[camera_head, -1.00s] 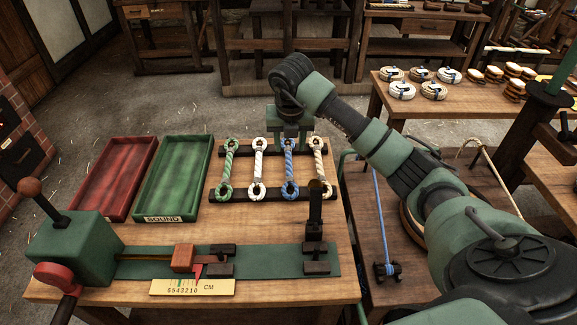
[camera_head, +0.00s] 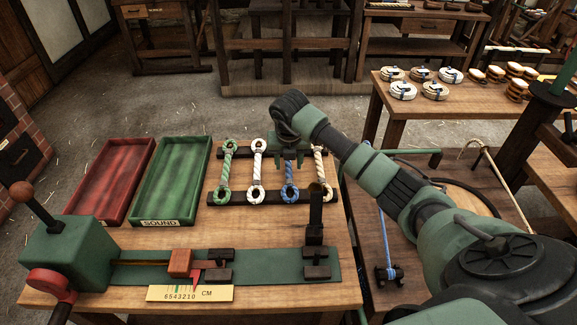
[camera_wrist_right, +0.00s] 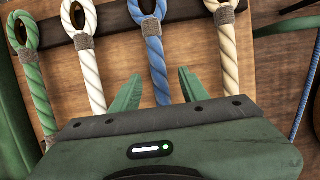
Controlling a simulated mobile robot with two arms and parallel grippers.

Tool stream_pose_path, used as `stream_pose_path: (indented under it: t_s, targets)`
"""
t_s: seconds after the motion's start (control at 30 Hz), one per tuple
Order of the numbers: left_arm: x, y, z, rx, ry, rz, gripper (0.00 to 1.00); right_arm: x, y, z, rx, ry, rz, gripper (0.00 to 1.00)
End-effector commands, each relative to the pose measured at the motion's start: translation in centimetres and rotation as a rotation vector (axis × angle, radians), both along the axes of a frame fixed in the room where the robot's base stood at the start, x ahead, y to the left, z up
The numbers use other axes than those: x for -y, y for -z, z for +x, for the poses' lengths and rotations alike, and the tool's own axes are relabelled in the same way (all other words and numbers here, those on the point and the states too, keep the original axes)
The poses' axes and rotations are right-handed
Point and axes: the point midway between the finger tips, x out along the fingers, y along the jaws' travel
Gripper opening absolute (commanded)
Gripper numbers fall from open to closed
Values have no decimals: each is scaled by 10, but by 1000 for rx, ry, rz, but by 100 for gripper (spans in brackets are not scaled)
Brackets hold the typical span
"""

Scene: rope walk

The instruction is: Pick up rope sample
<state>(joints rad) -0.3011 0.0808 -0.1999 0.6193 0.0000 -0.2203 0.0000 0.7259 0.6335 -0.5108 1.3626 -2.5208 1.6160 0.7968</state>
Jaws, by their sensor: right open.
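Several rope samples with looped ends lie side by side on a rack with dark bars (camera_head: 240,196). In the right wrist view, my open fingers (camera_wrist_right: 158,88) straddle the line of the blue rope (camera_wrist_right: 155,62), with nothing held. I cannot tell whether they touch it. My left gripper is not in view.
A red tray (camera_head: 93,217) and a green tray (camera_head: 142,207) labelled SOUND stand left of the rack. A test bench with a green bed (camera_head: 246,268), clamps and a dark post (camera_head: 315,212) lies in front. Bare wood separates them.

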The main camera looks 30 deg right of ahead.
Motion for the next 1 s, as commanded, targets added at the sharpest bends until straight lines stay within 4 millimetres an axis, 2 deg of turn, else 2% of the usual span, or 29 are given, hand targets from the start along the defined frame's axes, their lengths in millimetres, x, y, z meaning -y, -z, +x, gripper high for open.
stream_pose_path:
  t_s: [0.1, 0.13, 0.27, 0.3, 0.6, 0.77, 0.87, 1.0]
  targets:
    - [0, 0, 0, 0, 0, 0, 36, 0, 0, 0, 0, 0, 0, 45]
    - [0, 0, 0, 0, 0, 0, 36, 0, 0, 0, 0, 0, 0, 39]
    - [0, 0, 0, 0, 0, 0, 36, 0, 0, 0, 0, 0, 0, 3]
    - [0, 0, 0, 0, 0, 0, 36, 0, 0, 0, 0, 0, 0, 0]
    - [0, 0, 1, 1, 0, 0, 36, 0, -1, 0, 1, 0, 0, 0]
    - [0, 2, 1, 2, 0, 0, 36, 0, -9, 1, 3, -1, 0, 0]
    - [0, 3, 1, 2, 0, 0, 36, 0, -22, 1, 5, -2, 0, 0]
    - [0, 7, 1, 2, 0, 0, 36, 0, -50, 2, 7, -1, -1, 0]
